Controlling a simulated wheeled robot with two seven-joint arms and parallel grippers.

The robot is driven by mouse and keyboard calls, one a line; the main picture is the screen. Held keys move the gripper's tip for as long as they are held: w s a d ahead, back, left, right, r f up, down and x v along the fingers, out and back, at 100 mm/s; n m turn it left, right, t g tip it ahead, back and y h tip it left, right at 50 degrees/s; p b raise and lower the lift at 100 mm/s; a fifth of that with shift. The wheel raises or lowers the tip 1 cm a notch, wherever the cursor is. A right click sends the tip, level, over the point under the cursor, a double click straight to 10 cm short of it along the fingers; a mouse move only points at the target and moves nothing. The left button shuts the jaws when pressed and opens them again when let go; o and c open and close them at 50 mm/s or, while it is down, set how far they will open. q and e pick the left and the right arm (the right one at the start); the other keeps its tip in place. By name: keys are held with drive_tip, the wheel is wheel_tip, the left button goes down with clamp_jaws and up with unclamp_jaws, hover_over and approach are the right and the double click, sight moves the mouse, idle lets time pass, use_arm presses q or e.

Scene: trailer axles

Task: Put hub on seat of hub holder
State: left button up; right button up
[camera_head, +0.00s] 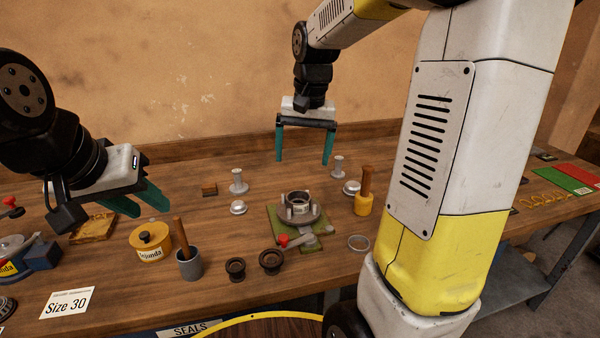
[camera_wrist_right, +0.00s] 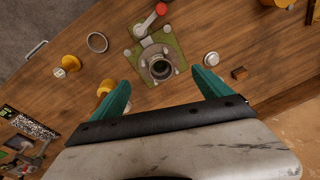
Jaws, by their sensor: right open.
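The grey hub (camera_head: 300,207), a round flange with upright studs and a central bore, sits over the green plate of the hub holder (camera_head: 276,222). The hub (camera_wrist_right: 158,63) and the holder's green plate (camera_wrist_right: 136,73) also show in the right wrist view, with a red-knobbed lever at one side. The holder's seat is hidden under the hub, so I cannot tell how it rests. My right gripper (camera_head: 303,161) is open and empty, above and behind the hub. My left gripper (camera_head: 152,211) is open and empty, low at the left, apart from the hub.
A yellow tin (camera_head: 150,240), a grey cup with a wooden-handled tool (camera_head: 189,263) and two dark rings (camera_head: 270,261) stand left and front. Small metal parts (camera_head: 238,183) stand behind.

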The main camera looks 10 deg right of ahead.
drive_tip(key=s+a+r+n+t, duration=0.1)
drive_tip(key=s+t, duration=0.1)
drive_tip(key=s, duration=0.7)
drive_tip(key=s+r+n+t+y, duration=0.1)
drive_tip(key=s+r+n+t, duration=0.1)
drive_tip(key=s, duration=0.6)
drive_tip(key=shift+s+a, duration=0.35)
drive_tip(key=shift+a, duration=0.05)
